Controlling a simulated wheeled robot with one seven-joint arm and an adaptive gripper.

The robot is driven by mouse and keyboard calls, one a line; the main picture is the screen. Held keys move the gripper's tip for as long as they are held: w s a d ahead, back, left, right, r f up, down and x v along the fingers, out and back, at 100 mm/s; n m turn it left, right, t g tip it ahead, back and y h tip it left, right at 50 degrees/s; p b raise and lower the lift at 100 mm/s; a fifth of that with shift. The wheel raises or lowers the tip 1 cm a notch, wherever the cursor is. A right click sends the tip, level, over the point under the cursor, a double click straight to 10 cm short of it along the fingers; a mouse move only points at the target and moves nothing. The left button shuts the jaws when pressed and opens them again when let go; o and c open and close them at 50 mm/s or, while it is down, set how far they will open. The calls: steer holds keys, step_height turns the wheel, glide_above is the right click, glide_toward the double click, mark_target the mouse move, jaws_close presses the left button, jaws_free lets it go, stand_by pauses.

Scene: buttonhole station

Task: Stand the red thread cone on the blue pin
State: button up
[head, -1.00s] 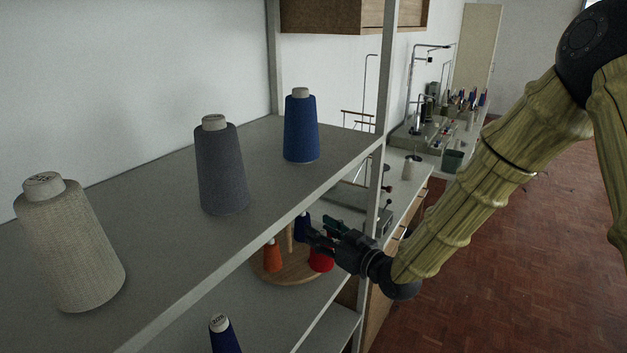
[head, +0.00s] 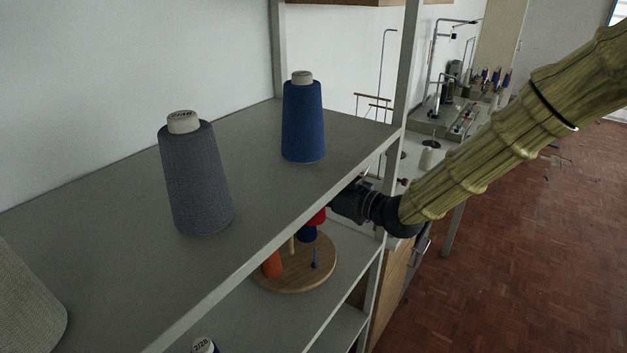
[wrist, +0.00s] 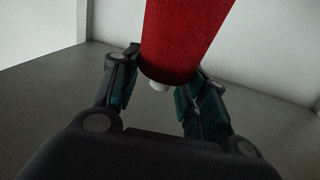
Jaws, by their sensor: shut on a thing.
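The red thread cone (head: 317,216) shows only in part below the upper shelf's edge. In the wrist view it fills the space between the fingers (wrist: 185,40), with a pale tube end at its lower side. My gripper (wrist: 164,68) is shut on it. In the head view the shelf hides the fingertips, and the gripper body comes in behind the shelf edge. The blue pin (head: 314,258) stands bare on a round wooden board (head: 300,283), below the cone. The cone is held clear above the board.
Grey (head: 195,180) and blue (head: 303,120) cones stand on the upper shelf (head: 110,225). A shelf upright (head: 400,100) is close to my arm.

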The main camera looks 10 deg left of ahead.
mark_target(324, 220)
steer(key=shift+w+d+f+b, duration=0.1)
steer(key=shift+w+f+b, duration=0.15)
steer(key=shift+f, duration=0.35)
steer(key=shift+w+d+f+b, duration=0.1)
steer(key=shift+w+f, duration=0.1)
steer(key=shift+f, duration=0.35)
steer(key=shift+s+f+b, duration=0.2)
steer(key=shift+f+b, duration=1.4)
steer(key=shift+f, duration=2.25)
steer(key=shift+f+b, duration=2.2)
steer(key=shift+f, duration=0.8)
steer(key=shift+f+b, duration=0.4)
steer(key=shift+f, duration=0.15)
steer(key=o, duration=1.5)
